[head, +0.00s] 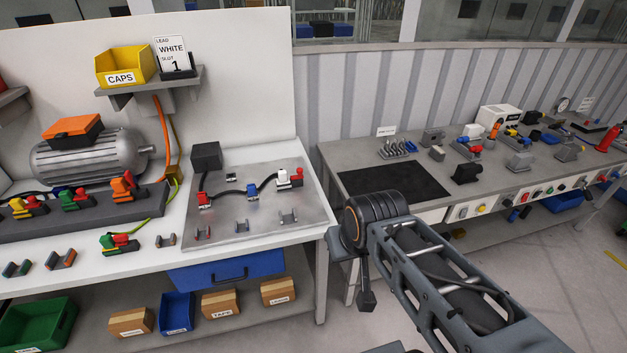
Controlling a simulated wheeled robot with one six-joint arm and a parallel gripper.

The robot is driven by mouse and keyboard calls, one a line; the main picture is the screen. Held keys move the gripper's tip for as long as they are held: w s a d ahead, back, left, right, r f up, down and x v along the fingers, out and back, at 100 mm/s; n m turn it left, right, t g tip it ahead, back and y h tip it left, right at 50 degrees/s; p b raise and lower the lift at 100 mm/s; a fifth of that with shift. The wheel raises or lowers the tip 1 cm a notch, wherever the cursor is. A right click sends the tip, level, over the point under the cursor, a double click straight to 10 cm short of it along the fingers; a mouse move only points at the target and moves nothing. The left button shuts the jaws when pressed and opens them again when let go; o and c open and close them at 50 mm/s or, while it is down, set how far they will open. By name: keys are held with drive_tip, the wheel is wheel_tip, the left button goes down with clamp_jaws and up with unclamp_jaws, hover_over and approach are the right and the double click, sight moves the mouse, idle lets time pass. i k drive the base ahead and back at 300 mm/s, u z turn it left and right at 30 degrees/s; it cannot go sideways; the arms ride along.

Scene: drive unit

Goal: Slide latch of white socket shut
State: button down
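The white socket (283,177) sits at the back right of the grey metal plate (235,233) on the left workbench. A red part, which may be its latch, shows at its right side. Whether the latch is open or shut is too small to tell. A black cable runs from it to the blue socket (252,194). My gripper (366,300) seems to be the dark piece hanging below my arm's big joint, right of the bench and well apart from the socket. Its fingers cannot be made out.
A red socket (205,200) and several small empty cradles share the plate. A black box (206,157) stands at its back left corner. A motor (90,157) and a shelf with a yellow caps bin (125,66) are farther left. A second bench (470,183) stands right.

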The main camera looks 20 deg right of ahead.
sight(300, 170)
drive_tip(key=u, duration=0.3)
drive_tip(key=i, duration=1.05)
drive_tip(key=z, duration=0.3)
